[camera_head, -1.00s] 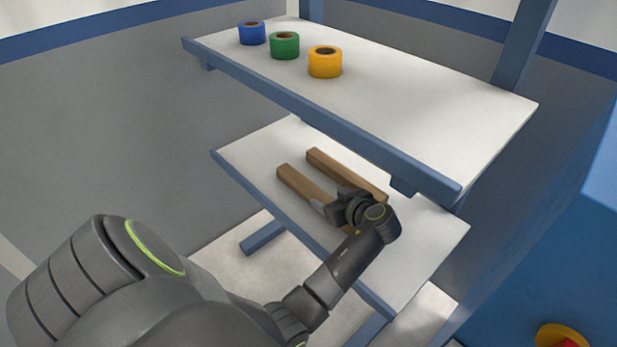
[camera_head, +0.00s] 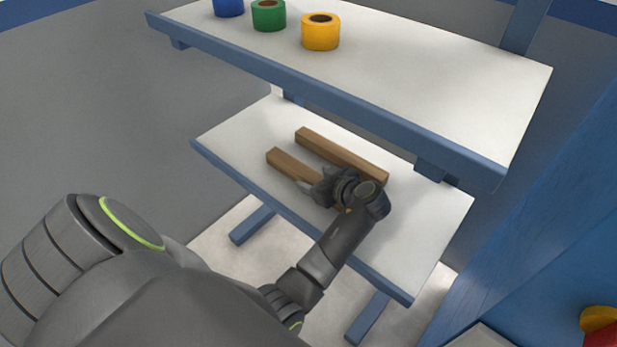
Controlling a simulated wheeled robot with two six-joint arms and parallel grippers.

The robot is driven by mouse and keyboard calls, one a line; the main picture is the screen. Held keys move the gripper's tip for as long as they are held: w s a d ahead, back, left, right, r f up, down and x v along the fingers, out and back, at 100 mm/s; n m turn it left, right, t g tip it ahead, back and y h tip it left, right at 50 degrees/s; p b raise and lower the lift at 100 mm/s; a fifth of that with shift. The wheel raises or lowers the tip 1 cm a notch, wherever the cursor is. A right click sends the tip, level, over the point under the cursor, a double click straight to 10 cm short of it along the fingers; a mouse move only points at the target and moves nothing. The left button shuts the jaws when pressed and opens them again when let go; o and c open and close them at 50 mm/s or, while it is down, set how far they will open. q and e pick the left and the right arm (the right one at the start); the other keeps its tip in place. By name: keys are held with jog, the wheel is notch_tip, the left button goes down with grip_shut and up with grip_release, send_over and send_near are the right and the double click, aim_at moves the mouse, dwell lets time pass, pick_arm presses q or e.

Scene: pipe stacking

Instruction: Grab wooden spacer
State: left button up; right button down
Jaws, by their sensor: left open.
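Two wooden spacers lie side by side on the lower white shelf (camera_head: 420,250). The far spacer (camera_head: 335,150) shows along most of its length. The near spacer (camera_head: 285,165) shows mainly at its left end; its middle is hidden under my left gripper. My left gripper (camera_head: 308,188) is over the near spacer, with its fingers pointing left. It is open, and one fingertip shows at the near spacer's front side. I cannot tell whether the fingers touch the wood. My right gripper is not in view.
The upper shelf (camera_head: 430,90) overhangs behind the lower one, with a blue front rail. Blue (camera_head: 229,6), green (camera_head: 268,15) and yellow (camera_head: 320,32) rolls stand on it. A blue post (camera_head: 520,200) rises at right. The lower shelf's right end is clear.

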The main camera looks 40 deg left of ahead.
pick_arm(q)
jog(key=c, duration=1.3)
jog(key=shift+r, duration=0.1)
